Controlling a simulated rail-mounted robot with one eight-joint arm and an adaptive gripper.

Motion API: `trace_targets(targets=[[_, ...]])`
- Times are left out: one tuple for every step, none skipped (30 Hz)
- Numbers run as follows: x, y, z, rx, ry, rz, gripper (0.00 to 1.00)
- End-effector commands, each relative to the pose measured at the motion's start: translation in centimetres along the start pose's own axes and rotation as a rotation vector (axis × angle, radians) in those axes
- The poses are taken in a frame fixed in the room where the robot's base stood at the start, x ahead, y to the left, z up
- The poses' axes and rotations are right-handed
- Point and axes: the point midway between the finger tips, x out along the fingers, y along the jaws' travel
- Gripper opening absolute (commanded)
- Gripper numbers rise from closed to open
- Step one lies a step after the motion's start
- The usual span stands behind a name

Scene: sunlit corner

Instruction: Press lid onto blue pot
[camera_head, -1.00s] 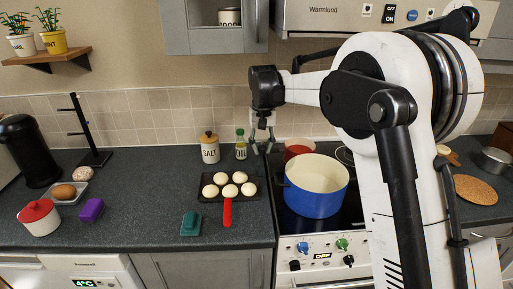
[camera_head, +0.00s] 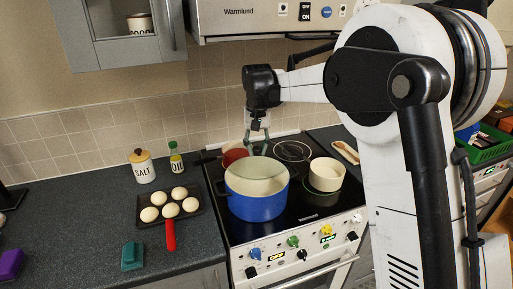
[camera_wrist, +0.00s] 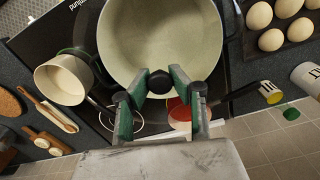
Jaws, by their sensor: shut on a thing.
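The blue pot (camera_head: 257,206), with a cream inside, stands on the hob. In the wrist view its cream interior (camera_wrist: 160,30) fills the top middle. My gripper (camera_head: 257,149) is above the pot's rear rim, pointing down. In the wrist view my gripper (camera_wrist: 160,86) is shut on a round black knob (camera_wrist: 160,82), which looks like the lid's. A faint grey-green see-through lid (camera_head: 248,165) seems to lie over the pot's opening. Its edge is hard to make out, and I cannot tell if it touches the rim.
A red pan (camera_head: 234,155) is behind the pot and a cream pot (camera_head: 325,175) to its right. A tray of buns (camera_head: 163,220), a salt jar (camera_head: 142,167) and an oil bottle (camera_head: 176,160) stand left. The extractor hood (camera_head: 270,20) is above.

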Motion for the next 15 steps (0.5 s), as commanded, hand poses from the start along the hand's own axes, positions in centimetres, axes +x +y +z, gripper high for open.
trace_targets(targets=[[0.5,0.0,0.0,0.000,0.000,0.000,0.00],[0.7,0.0,0.0,0.000,0.000,0.000,0.00],[1.0,0.0,0.0,0.000,0.000,0.000,0.00],[1.3,0.0,0.0,0.000,0.000,0.000,0.00],[1.5,0.0,0.0,0.000,0.000,0.000,0.00],[1.9,0.0,0.0,0.000,0.000,0.000,0.00],[2.1,0.0,0.0,0.000,0.000,0.000,0.00],[2.4,0.0,0.0,0.000,0.000,0.000,0.00],[2.8,0.0,0.0,0.000,0.000,0.000,0.00],[3.0,0.0,0.0,0.000,0.000,0.000,0.00],[3.3,0.0,0.0,0.000,0.000,0.000,0.00],[3.7,0.0,0.0,0.000,0.000,0.000,0.00],[4.0,0.0,0.0,0.000,0.000,0.000,0.00],[4.2,0.0,0.0,0.000,0.000,0.000,0.00],[4.5,0.0,0.0,0.000,0.000,0.000,0.00]])
